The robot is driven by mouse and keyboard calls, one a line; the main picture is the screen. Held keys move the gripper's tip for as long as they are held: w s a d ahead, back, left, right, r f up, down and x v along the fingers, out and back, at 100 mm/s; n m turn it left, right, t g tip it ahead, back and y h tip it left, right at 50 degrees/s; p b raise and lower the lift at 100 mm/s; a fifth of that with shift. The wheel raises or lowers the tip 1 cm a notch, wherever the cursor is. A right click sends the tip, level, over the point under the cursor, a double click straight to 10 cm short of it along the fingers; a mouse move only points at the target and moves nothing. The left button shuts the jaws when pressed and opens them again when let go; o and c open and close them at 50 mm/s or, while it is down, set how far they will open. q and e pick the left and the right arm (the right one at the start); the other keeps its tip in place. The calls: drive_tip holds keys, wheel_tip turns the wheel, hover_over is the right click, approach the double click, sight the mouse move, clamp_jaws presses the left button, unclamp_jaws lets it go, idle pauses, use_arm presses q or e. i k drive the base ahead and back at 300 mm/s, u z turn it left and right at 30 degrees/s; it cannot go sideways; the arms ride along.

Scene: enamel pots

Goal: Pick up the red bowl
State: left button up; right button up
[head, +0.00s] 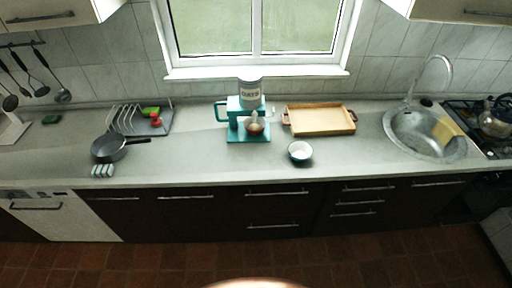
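A small round reddish-brown bowl (254,129) sits at the front of a teal stand mixer (235,111), on the mixer's teal base. Something pale stands down into the bowl and hides part of its inside. A small bright red item (156,121) is on the grey dish rack at the left; it is too small to tell whether it is a bowl. A dark teal bowl (300,152) with a pale inside stands near the counter's front edge, right of the mixer. Neither of my grippers is in view.
A grey canister marked OATS (250,93) is at the mixer's top. A wooden tray (320,121) lies right of it. A dark pan (110,148) and dish rack (127,122) are left. A sink (424,143) and stove (484,122) are right. Counter between pan and mixer is clear.

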sight(257, 128)
drive_tip(key=z, duration=0.7)
drive_tip(key=k, duration=0.15)
drive_tip(key=u, duration=1.9)
drive_tip(key=i, duration=1.3)
drive_tip(key=z, duration=0.6)
